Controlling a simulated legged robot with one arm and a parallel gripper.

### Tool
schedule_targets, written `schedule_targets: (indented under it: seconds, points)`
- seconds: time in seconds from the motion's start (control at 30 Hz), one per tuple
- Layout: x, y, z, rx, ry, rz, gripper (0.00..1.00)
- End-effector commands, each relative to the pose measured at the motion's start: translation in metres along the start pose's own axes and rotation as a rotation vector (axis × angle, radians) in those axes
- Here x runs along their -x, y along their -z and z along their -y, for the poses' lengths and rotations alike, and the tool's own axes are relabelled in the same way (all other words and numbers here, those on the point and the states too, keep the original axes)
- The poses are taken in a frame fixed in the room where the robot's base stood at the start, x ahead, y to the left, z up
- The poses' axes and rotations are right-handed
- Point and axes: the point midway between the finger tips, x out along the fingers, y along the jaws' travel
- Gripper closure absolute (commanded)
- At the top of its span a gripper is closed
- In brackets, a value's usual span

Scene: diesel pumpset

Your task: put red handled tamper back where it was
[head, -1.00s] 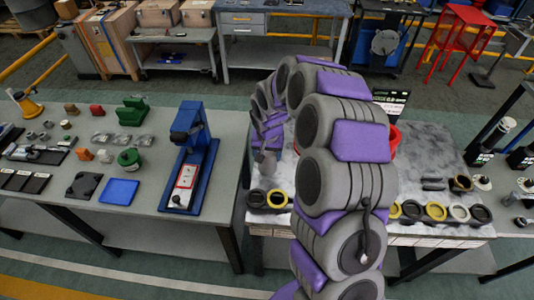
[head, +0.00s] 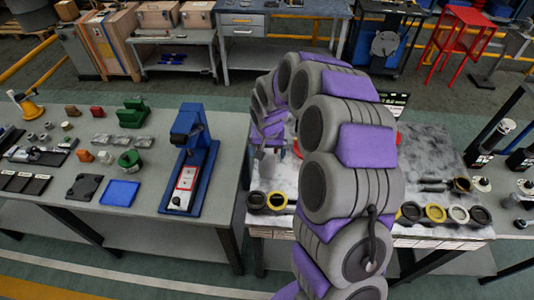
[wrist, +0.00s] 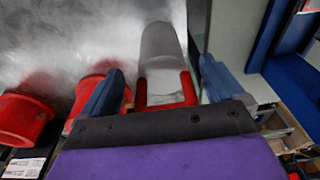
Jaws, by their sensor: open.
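My gripper (wrist: 161,68) is open in the wrist view, with one dark blue-grey finger on each side. A grey, round-ended piece with red side parts, which looks like the red handled tamper (wrist: 160,48), shows between the fingers, with gaps at its sides. Its lower part is hidden behind my wrist. In the head view, a grey flat piece, probably the same tool (head: 268,163), shows below the end of my arm at the left edge of the sand-covered table (head: 430,145). My arm hides most of the gripper area there.
Black and yellow rings (head: 436,213) line the table's front edge. A blue press (head: 190,160) stands on the left bench (head: 75,215). A floor gap separates bench and table.

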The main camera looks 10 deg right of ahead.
Motion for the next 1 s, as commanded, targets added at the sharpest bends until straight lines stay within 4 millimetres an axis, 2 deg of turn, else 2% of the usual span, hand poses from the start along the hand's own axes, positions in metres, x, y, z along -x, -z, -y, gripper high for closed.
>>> schedule_targets:
  seconds: [0.2, 0.4, 0.5, 0.7, 0.77, 0.83, 1.0]
  points:
    - [0.047, 0.002, 0.000, -0.002, 0.001, -0.005, 0.05]
    - [0.083, 0.001, 0.000, -0.001, 0.000, -0.001, 0.05]
    - [0.093, 0.001, 0.000, -0.001, 0.000, -0.001, 0.05]
    - [0.099, -0.003, -0.001, 0.004, 0.001, 0.004, 0.05]
    - [0.106, -0.009, -0.002, 0.014, 0.001, 0.008, 0.05]
    - [0.116, -0.024, -0.006, 0.036, -0.001, 0.022, 0.05]
    - [0.155, -0.079, -0.020, 0.113, -0.005, 0.065, 0.05]
